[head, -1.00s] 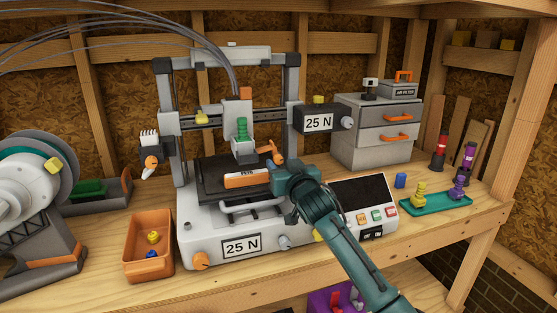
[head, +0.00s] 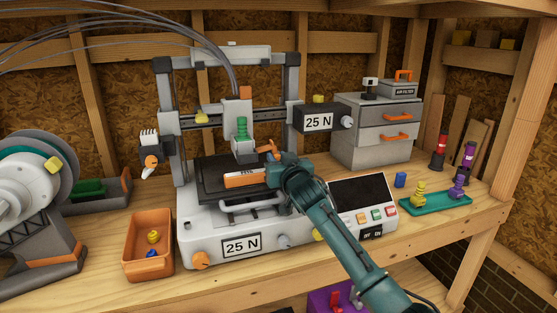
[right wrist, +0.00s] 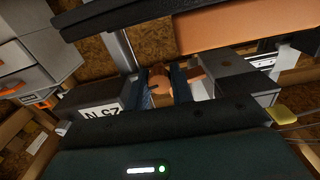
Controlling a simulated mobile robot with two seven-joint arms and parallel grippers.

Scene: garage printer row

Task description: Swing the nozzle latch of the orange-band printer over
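The printer (head: 210,238) stands mid-bench, with a "25 N" sign on its front and another on its gantry. An orange labelled strip (head: 243,179) lies at the front of its dark bed. The print head (head: 243,147) carries a green ribbed part and an orange block. The orange nozzle latch (head: 267,147) sticks out to the right of the head, beside my right gripper (head: 275,171). In the right wrist view, the fingers of the right gripper (right wrist: 162,90) lie close on both sides of the latch's round end (right wrist: 160,78). My left gripper is not in view.
An orange bin (head: 133,262) with small parts stands left of the printer. A control panel (head: 364,195) is at its right, beyond it a teal tray (head: 410,209) and grey drawers (head: 368,145). The gantry beam and "25 N" box (head: 318,121) stand close above my right gripper.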

